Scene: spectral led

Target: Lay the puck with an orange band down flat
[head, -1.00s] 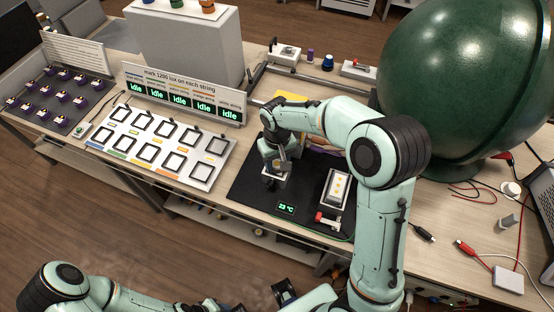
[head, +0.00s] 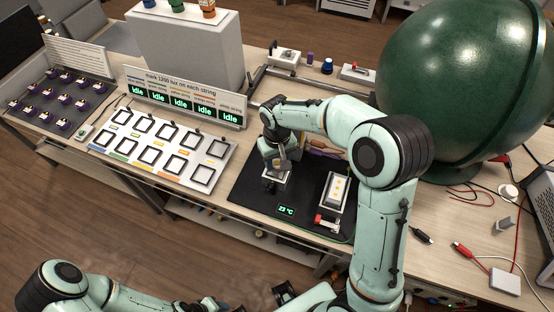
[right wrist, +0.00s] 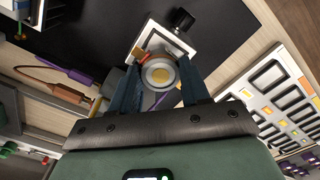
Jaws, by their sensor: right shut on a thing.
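My right gripper (right wrist: 160,85) is shut on a round puck (right wrist: 160,74) with a pale rim and a yellow middle. A small orange patch shows at the puck's upper left in the right wrist view. The puck's yellow face is turned toward the wrist camera. Behind it is a white square fixture (right wrist: 148,38) with a black knob; whether the puck touches it I cannot tell. In the head view the right gripper (head: 277,168) is over the black mat (head: 245,190), and the puck is hidden there. My left arm shows at the bottom left, its gripper not clearly visible.
A white device with yellow dots (head: 338,188) and a red part stands on the mat, right of the gripper. Left is a white panel of square frames (head: 200,173) below "Idle" displays (head: 180,100). A large green sphere (head: 470,80) fills the right rear.

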